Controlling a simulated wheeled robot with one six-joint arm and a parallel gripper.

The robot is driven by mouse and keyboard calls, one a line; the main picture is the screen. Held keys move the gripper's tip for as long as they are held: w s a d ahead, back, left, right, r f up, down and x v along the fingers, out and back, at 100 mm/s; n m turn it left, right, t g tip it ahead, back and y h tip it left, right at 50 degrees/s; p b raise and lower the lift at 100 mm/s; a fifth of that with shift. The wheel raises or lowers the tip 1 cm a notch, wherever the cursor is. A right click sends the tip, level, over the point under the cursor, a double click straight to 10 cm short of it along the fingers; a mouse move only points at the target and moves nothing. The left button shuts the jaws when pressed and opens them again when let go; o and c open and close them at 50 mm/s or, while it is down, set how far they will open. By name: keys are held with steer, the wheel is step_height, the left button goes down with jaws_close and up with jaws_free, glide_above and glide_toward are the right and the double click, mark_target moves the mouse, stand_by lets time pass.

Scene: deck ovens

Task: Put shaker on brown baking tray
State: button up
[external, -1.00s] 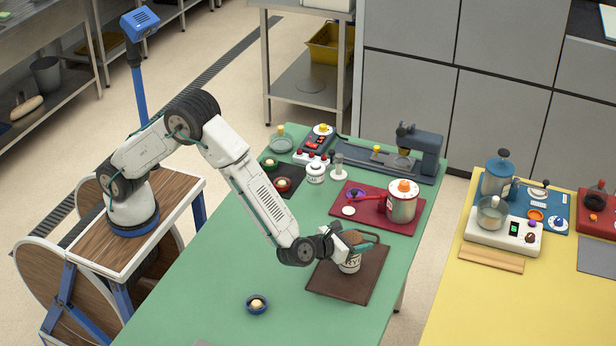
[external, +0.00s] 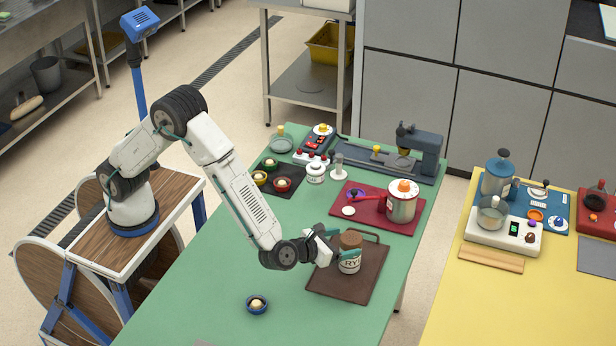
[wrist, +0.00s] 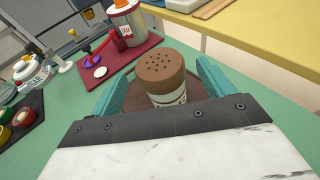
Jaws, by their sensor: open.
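The shaker (external: 350,252) has a brown lid with holes and a white labelled body. It stands upright on the brown baking tray (external: 331,284), towards the tray's middle. In the wrist view the shaker (wrist: 161,76) shows its holed lid between the two teal fingers. My gripper (external: 344,250) is open, with its fingers on either side of the shaker. In the wrist view my gripper (wrist: 160,88) shows some gap beside the lid. The shaker's lower body is hidden there by my gripper's palm, and little of the tray shows.
A red tray (external: 360,217) with a large orange-lidded canister (external: 403,201) lies behind the brown tray. A blue bowl (external: 257,304) stands on the green table to the left. The green table front (external: 310,326) is clear. A yellow table (external: 470,300) stands to the right.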

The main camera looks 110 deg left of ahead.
steer(key=v, duration=0.7)
steer(key=s+a+r+n+g+h, duration=0.1)
steer(key=s+a+r+n+g, duration=0.15)
steer(key=s+r+n, duration=0.35)
steer(key=s+a+r+n+g+h, duration=0.1)
steer(key=s+a+r+n+g, duration=0.15)
steer(key=s, duration=0.65)
steer(key=s+a+r+n+g+h, duration=0.1)
steer(key=s+a+r+n+g, duration=0.15)
steer(key=s+r+n, duration=0.35)
steer(key=s+d+n+h, duration=0.2)
steer(key=s+n+h, duration=0.1)
steer(key=s, duration=0.5)
steer(key=s+d+n+h, duration=0.3)
steer(key=s+n, duration=0.1)
steer(key=s, duration=0.4)
steer(key=s+d+f+n+h, duration=0.1)
steer(key=s+d+n+h, duration=0.2)
steer(key=s, duration=0.5)
steer(key=shift+s, duration=0.4)
steer(key=shift+d+n+t, duration=0.1)
steer(key=shift+n+t, duration=0.15)
